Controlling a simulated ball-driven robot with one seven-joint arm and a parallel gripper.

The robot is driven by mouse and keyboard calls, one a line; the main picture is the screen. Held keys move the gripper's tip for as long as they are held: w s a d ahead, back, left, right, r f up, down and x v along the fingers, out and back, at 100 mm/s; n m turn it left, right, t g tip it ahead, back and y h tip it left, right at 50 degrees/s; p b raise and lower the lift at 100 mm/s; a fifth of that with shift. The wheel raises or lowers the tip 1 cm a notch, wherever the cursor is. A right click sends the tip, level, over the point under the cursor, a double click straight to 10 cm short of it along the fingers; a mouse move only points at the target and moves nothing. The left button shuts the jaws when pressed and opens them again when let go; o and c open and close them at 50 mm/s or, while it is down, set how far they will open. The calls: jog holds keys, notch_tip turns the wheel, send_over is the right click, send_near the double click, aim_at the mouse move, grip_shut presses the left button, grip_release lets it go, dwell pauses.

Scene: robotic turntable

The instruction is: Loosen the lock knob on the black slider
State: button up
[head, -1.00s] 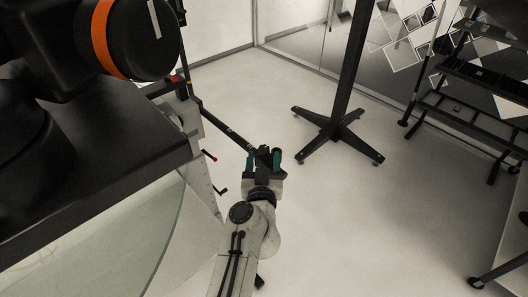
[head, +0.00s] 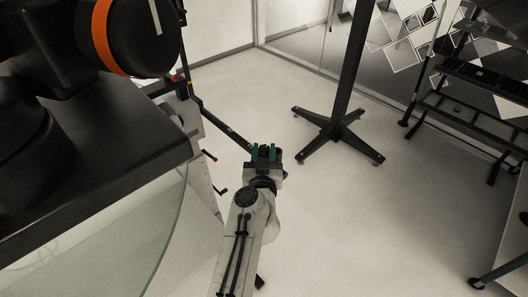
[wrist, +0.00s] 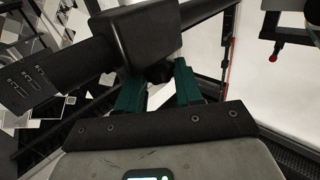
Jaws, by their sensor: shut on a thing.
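The black slider (wrist: 148,40) is a blocky dark housing on a black bar, directly ahead of my gripper in the wrist view. My gripper (wrist: 158,86) has two green fingers, one on each side of a dark lower part of the slider. That part, which I take to be the lock knob (wrist: 157,73), is mostly hidden between the fingers and in shadow. My gripper (head: 265,153) also shows in the head view, at the end of the black bar. There the fingers are close together around something dark. The knob's turn angle cannot be made out.
The black bar (head: 224,131) runs from the turntable's side to my gripper. A black stand (head: 338,135) stands behind right.

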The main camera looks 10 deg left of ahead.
jog(key=c, duration=0.4)
